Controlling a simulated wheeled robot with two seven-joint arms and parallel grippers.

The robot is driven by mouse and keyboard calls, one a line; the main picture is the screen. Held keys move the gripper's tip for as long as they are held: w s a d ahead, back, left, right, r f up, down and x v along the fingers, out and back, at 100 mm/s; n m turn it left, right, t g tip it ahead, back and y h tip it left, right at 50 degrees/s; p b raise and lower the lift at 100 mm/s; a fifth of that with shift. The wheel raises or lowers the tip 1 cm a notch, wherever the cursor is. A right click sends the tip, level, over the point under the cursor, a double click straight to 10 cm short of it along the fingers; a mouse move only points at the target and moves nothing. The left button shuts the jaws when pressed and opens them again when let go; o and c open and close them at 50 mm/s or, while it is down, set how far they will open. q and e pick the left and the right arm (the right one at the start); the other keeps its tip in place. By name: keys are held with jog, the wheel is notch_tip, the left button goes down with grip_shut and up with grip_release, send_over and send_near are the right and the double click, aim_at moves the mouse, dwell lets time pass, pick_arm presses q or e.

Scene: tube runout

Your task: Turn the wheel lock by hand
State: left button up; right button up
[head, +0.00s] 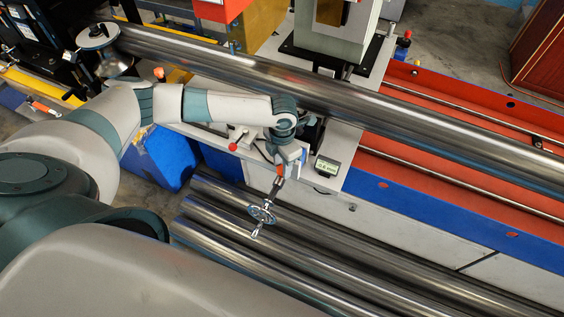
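A small metal handwheel (262,215) with spokes and a crank knob (256,233) stands out on a shaft from the front of the machine, over the steel tubes. A short red part (281,170) sits at the upper end of its shaft. My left arm reaches in from the left, and my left gripper (287,160) points down just above the shaft and the red part. In the picture it overlaps the shaft's upper end; I cannot tell if it touches. The finger gap is hidden, and the wheel's rim is clear of the fingers. My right gripper is out of view.
A long steel tube (420,117) lies across the machine behind my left wrist. Several tubes (330,250) lie below the handwheel. A small display box (327,167) sits right of my gripper, a red-knobbed lever (234,146) left of it. Red machine bed (450,160) extends right.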

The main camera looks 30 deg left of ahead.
pick_arm(q)
jog(key=shift+o, duration=0.9)
jog(key=shift+r, duration=3)
jog(key=shift+r+b, duration=0.3)
jog(key=shift+r, duration=0.15)
notch_tip(320, 180, up, 16)
jog(key=b, duration=0.5)
jog(key=shift+r, duration=0.25)
